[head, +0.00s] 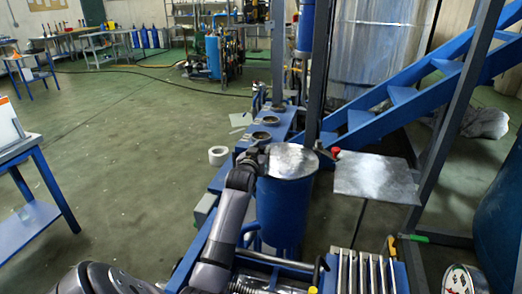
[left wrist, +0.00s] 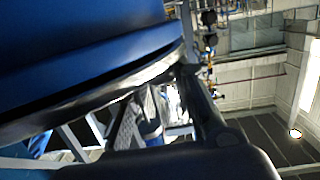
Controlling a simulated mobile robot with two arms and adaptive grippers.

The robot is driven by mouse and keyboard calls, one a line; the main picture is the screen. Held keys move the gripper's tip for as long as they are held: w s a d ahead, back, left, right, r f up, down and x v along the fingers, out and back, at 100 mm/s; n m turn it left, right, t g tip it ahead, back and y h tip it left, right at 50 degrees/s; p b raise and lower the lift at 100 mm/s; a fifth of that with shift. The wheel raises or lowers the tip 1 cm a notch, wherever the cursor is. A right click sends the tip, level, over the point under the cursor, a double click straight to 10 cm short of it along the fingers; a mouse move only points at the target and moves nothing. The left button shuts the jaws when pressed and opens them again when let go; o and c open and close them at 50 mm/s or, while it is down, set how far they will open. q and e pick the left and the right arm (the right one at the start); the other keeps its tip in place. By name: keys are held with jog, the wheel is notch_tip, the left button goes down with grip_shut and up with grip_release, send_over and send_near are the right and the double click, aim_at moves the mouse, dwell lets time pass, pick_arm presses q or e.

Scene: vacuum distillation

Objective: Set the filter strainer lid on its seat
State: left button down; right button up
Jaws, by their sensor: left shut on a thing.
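The filter strainer lid (head: 291,161) is a round silvery disc, lying level over the top of the blue cylindrical strainer body (head: 283,212) in the head view. My left gripper (head: 262,159) is at the lid's left edge and is shut on it. In the left wrist view the lid's metal rim (left wrist: 110,88) runs along the blue body (left wrist: 80,35), with my dark gripper parts (left wrist: 188,72) at its right end. I cannot tell whether the lid touches its seat or sits slightly above it. My right gripper is not in view.
A flat square metal plate (head: 376,177) stands right of the strainer, beside a red knob (head: 335,151). A dark upright post (head: 320,75) rises just behind the lid. Blue stairs (head: 400,95) are at the back right. Open green floor (head: 130,150) lies to the left.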

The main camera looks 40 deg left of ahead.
pick_arm(q)
jog(key=shift+r, duration=0.15)
jog(key=c, duration=1.3)
grip_release()
jog(key=shift+f, duration=0.2)
jog(key=v, duration=1.2)
